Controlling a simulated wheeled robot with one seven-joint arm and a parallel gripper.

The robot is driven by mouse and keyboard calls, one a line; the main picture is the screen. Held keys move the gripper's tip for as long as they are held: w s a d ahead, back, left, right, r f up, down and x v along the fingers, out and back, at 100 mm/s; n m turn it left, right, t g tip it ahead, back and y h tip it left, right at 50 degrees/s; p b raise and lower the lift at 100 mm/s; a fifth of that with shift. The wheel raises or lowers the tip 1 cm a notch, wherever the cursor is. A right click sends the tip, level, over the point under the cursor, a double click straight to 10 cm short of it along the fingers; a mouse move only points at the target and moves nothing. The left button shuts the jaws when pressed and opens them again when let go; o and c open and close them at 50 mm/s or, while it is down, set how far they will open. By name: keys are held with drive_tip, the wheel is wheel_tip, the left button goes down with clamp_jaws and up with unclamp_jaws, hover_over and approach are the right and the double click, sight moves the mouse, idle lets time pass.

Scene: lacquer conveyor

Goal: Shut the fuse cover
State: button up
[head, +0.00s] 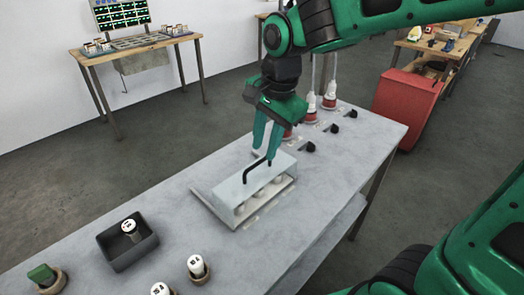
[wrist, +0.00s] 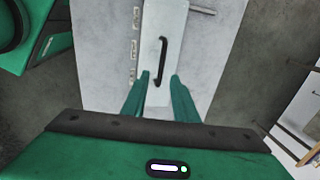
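The fuse cover (head: 234,190) is a light grey panel with a black bar handle (head: 258,170), on a fuse box on the grey bench. It stands raised, with several white fuses (head: 262,195) showing beneath its near edge. In the wrist view the cover (wrist: 170,18) is a pale strip with the black handle (wrist: 161,60) down its middle. My gripper (head: 268,158) is above the cover at the handle's far end. In the wrist view its green fingers (wrist: 160,78) are apart, with the handle's near end between them. Whether they touch it I cannot tell.
On the bench (head: 165,215), a dark tray (head: 128,250) holds a white-topped fuse, and more fuses stand in round holders (head: 198,268) nearby. Red-and-white plugs (head: 329,97) and black switches (head: 309,146) line the far end. A red cabinet (head: 405,108) stands beyond.

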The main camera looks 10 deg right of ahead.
wheel_tip(320, 180, up, 7)
drive_tip(key=s, duration=0.1)
drive_tip(key=shift+d, duration=0.4)
drive_tip(key=s+d+f+n, duration=0.1)
drive_tip(key=s+d+f, duration=0.3)
drive_tip(key=s+d, duration=0.2)
drive_tip(key=s+d+f+n+g, duration=0.1)
drive_tip(key=s+d+f+n, duration=0.1)
drive_tip(key=s+d+f, duration=0.2)
drive_tip(key=s+d+f+n+h, duration=0.1)
drive_tip(key=s+d+f, duration=0.3)
drive_tip(key=s+d, duration=0.5)
drive_tip(key=d+n, duration=0.1)
drive_tip(key=d, duration=0.6)
drive_tip(key=shift+s+d+g, duration=0.2)
drive_tip(key=shift+g, duration=0.2)
